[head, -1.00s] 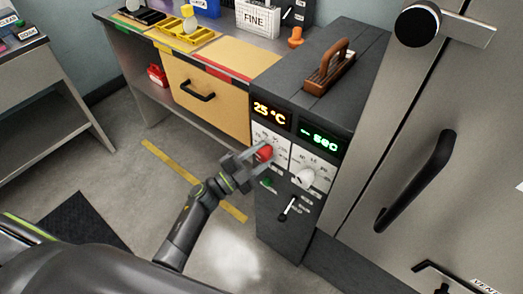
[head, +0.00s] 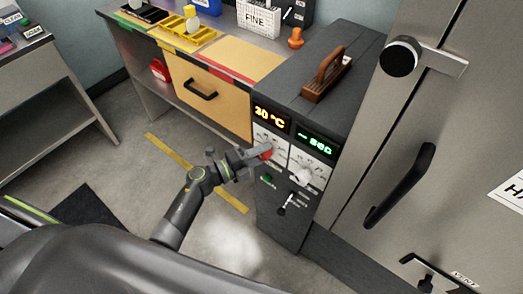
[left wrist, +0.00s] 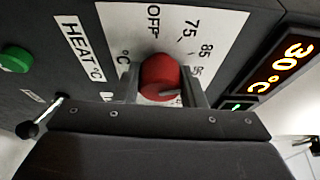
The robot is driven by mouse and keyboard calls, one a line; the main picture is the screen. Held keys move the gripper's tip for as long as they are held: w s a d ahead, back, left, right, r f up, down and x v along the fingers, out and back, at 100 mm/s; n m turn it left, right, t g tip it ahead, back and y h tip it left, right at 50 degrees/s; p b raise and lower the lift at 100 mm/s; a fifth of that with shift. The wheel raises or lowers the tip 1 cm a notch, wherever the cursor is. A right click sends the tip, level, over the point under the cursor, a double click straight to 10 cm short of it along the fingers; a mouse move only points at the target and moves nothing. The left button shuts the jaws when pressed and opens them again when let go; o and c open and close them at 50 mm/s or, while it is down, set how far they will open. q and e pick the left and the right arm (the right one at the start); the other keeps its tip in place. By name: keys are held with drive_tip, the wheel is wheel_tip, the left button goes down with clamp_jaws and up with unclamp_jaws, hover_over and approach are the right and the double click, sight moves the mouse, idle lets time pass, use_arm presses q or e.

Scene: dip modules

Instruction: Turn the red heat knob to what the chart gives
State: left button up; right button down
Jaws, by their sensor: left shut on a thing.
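The red heat knob (head: 268,154) is on the white panel at the front of the dark cabinet (head: 264,205). My left gripper (head: 258,153) reaches it from the left. In the left wrist view the red knob (left wrist: 160,74) sits between the two fingers of my left gripper (left wrist: 163,84), which is shut on it. The dial (left wrist: 195,20) has OFF, 75 and 85 printed around it; other marks are hidden by the fingers. The HEAT °C label (left wrist: 78,48) is beside it. The orange display (left wrist: 288,66) reads 30 °C. My right gripper is not in view.
A white knob (head: 303,176), a green button (head: 268,178) and a small lever (head: 286,204) are close by on the cabinet front. A green display (head: 317,144) is right of the orange one. A large steel door with a black handle (head: 401,188) stands at right.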

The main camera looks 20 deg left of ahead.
use_arm(q)
drive_tip(key=shift+f, duration=0.1)
idle(0.3)
drive_tip(key=shift+s, duration=0.1)
drive_tip(key=o, duration=1)
drive_tip(key=b+v, duration=0.3)
drive_tip(key=v, duration=1.4)
drive_tip(key=shift+r, duration=0.25)
drive_tip(key=shift+s+a, duration=0.1)
drive_tip(key=shift+a, duration=0.05)
